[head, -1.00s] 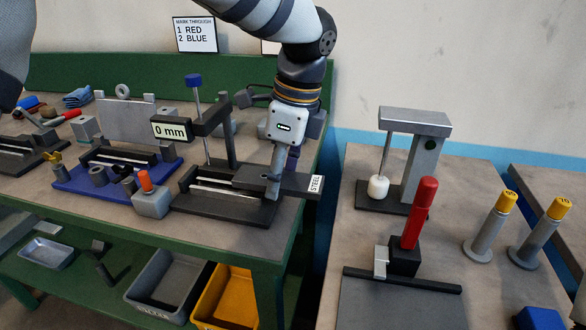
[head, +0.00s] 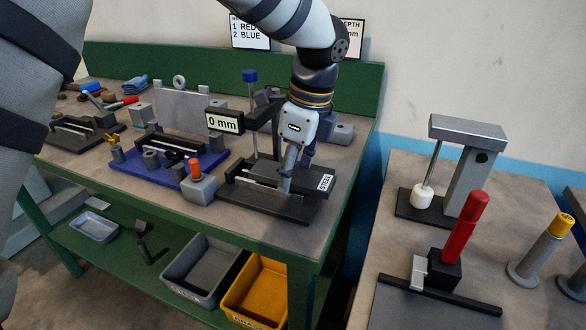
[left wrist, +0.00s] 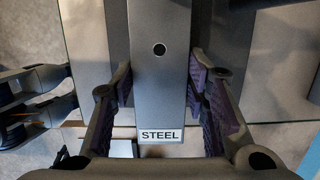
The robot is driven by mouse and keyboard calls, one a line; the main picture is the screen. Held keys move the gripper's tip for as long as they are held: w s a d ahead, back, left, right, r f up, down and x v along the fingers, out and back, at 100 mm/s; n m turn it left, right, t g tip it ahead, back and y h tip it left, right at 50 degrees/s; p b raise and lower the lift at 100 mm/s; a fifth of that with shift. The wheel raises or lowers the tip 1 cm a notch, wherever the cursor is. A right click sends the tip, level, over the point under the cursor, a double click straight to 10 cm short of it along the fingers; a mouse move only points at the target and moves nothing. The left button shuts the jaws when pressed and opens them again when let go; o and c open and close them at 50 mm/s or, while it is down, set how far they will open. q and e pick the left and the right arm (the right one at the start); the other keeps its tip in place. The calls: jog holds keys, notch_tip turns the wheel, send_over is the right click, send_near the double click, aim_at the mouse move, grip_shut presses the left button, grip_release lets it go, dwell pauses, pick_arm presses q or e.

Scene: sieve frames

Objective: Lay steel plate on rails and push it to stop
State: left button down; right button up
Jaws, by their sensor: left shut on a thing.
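The dark steel plate (head: 307,175), with a white STEEL label on its right end, lies flat over the right part of the rail fixture. Its hole and label show in the left wrist view (left wrist: 160,85). My left gripper (head: 286,184) points down and is shut on the plate, its purple pads at the plate's two sides (left wrist: 160,95). The pale rails (head: 250,180) run along the black base (head: 262,203). I cannot tell whether the plate touches them. The gauge display (head: 224,121) above reads 0 mm. The stop is not clearly seen. My right gripper is not in view.
A blue tray (head: 145,180) with small parts and a grey block with an orange knob (head: 198,187) stand left of the fixture. Grey and yellow bins (head: 255,290) sit on the lower shelf. A gap separates this bench from the right table (head: 385,240).

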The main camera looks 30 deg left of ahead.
aim_at(306, 177)
pick_arm(q)
jog(key=shift+s+d+f, duration=0.1)
jog(key=shift+s+f, duration=0.1)
jog(key=shift+f, duration=0.4)
jog(key=shift+s+d+f, duration=0.1)
jog(key=shift+s+f, duration=0.05)
jog(key=shift+f, duration=0.4)
jog(key=c, duration=1)
grip_release()
jog(key=shift+o, duration=0.8)
jog(key=shift+w+f, duration=0.15)
jog(key=shift+w, duration=0.2)
jog(key=shift+a+r, duration=0.1)
jog(key=shift+r, duration=0.4)
jog(key=shift+r, duration=0.2)
notch_tip(306, 177, up, 12)
jog(key=d, duration=0.2)
jog(key=shift+d+f, duration=0.15)
jog(key=shift+f, duration=0.1)
